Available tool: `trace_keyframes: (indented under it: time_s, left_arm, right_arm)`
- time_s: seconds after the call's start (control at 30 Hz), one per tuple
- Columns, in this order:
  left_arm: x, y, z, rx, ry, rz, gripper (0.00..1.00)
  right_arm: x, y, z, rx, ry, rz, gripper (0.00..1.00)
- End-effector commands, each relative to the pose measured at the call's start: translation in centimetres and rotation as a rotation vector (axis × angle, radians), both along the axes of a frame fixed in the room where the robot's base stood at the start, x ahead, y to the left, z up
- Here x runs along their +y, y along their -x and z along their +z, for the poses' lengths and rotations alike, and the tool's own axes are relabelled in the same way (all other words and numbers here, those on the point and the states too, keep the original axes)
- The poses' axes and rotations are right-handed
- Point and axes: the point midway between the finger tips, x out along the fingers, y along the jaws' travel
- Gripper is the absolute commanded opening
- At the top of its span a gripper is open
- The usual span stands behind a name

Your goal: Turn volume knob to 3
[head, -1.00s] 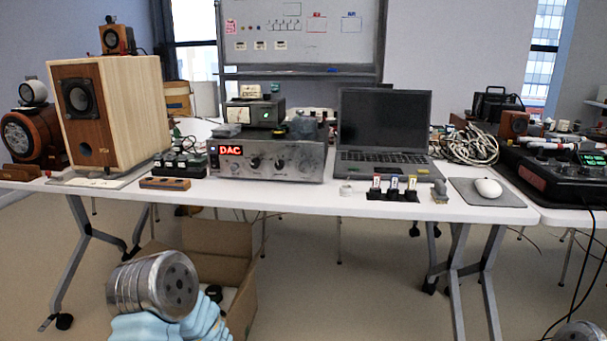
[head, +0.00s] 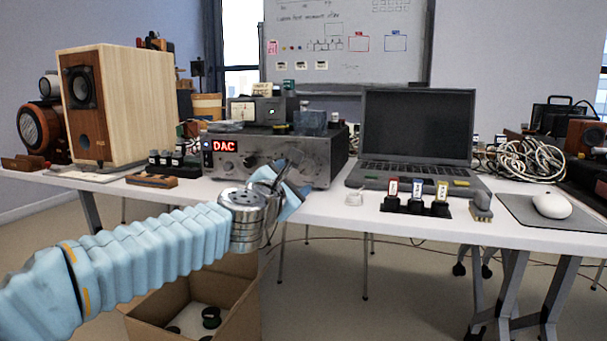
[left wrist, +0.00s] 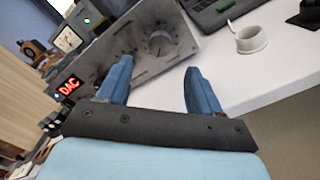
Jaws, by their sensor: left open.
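The silver amplifier (head: 318,165) with a red "DAC" display (head: 224,146) stands on the white table. Its front panel also shows tilted in the left wrist view (left wrist: 132,50), with a large round volume knob (left wrist: 159,43) and a smaller knob to its left. The knob's scale numbers are too small to read. My left gripper (head: 290,178) is in front of the amplifier's face and hides part of it in the head view. In the left wrist view its blue fingers (left wrist: 157,82) are apart and empty, with the large knob beyond the gap, not touched. My right gripper is out of view.
A laptop (head: 415,140) stands right of the amplifier, with a small white roll (head: 354,198) and labelled black holders (head: 416,200) in front. A wooden speaker (head: 135,105) stands at left. An open cardboard box (head: 240,312) is on the floor below.

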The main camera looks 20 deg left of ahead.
Motion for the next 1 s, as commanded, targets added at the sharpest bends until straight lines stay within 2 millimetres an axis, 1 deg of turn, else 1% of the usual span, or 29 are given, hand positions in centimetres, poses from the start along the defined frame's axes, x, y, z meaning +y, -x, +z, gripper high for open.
trace_keyframes:
  time_s: [0.03,0.1,0.2,0.3,0.4,0.5,0.77,1.0]
  left_arm:
    - [-0.1,-1.3,-0.1,0.003,-0.001,0.000,0.64]
    - [-0.1,-2.9,-0.1,0.003,-0.001,0.000,0.64]
    - [-0.2,-4.8,0.0,0.002,-0.002,0.001,0.64]
    - [-0.2,-6.3,0.0,0.003,-0.002,0.000,0.64]
    - [-0.3,-7.2,0.0,0.002,-0.002,0.001,0.64]
    - [-0.3,-7.7,-0.1,0.001,-0.002,0.000,0.64]
    - [-0.3,-7.8,-0.1,0.001,-0.003,0.000,0.64]
    - [-0.3,-7.7,-0.1,0.001,-0.003,0.000,0.28]
  right_arm:
    - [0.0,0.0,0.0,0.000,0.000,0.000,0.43]
    - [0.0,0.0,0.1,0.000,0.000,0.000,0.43]
    - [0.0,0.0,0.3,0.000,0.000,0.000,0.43]
    - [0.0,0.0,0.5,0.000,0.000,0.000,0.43]
    - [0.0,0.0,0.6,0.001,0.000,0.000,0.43]
    - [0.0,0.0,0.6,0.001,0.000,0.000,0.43]
    - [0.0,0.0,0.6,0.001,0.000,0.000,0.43]
    - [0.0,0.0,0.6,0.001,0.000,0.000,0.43]
